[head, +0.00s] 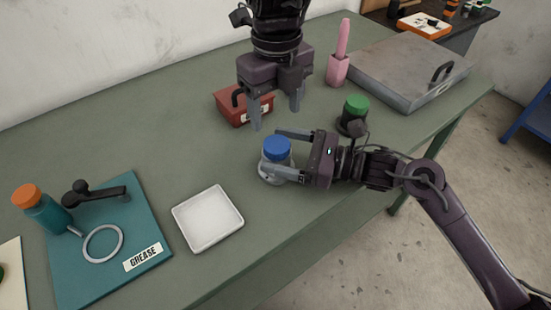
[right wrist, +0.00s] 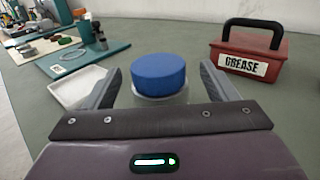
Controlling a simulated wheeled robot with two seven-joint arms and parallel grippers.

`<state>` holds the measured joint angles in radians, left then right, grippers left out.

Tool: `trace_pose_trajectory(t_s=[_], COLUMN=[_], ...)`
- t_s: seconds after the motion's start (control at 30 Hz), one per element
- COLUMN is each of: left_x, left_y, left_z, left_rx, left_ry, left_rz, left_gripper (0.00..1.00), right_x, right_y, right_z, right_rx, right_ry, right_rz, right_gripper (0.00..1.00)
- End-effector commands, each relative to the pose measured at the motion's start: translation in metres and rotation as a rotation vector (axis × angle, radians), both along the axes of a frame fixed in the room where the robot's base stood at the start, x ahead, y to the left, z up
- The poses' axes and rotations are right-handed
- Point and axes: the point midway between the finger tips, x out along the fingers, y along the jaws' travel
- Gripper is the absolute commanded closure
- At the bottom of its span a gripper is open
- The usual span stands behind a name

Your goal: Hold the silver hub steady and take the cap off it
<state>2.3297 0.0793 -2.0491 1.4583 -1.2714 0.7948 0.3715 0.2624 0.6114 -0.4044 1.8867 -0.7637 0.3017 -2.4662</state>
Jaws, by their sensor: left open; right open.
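The silver hub (head: 268,172) stands upright on the green table with a blue cap (head: 277,148) on its top. In the right wrist view the blue cap (right wrist: 158,73) sits between my fingers, and a strip of the hub (right wrist: 160,99) shows below it. My right gripper (head: 286,155) is open, low at the table, with one finger on each side of the hub; I cannot tell whether they touch it. My left gripper (head: 277,118) is open and empty, pointing down above and behind the hub. The lower hub is partly hidden by my right finger.
A white tray (head: 208,219) lies left of the hub. A red box (head: 231,106) labelled grease stands behind my left gripper. A green-capped dark jar (head: 354,115) is close behind my right gripper. A teal mat (head: 110,240) holds a ring tool and a bottle.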

Motion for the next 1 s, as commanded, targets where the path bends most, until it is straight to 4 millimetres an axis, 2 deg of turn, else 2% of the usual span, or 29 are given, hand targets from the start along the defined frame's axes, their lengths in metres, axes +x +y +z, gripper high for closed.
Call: trace_pose_trajectory(t_s=[0.13, 0.4, 1.0], left_x=[-0.0001, -0.0001, 0.0], left_y=[-0.0002, -0.0002, -0.0003], left_z=[0.0002, 0.0001, 0.0001], left_rx=[0.0, 0.0, 0.0], left_ry=[0.0, 0.0, 0.0], left_rz=[0.0, -0.001, -0.009], left_gripper=[0.35, 0.35, 0.35], right_x=[0.002, 0.0021, 0.002], right_y=[0.0079, 0.0088, 0.0084], right_z=[0.0005, 0.0002, 0.0001], right_rx=[0.0, -0.001, -0.001], right_ry=[0.0, 0.0, 0.0], right_rz=[0.001, 0.001, 0.001], right_gripper=[0.2, 0.22, 1.0])
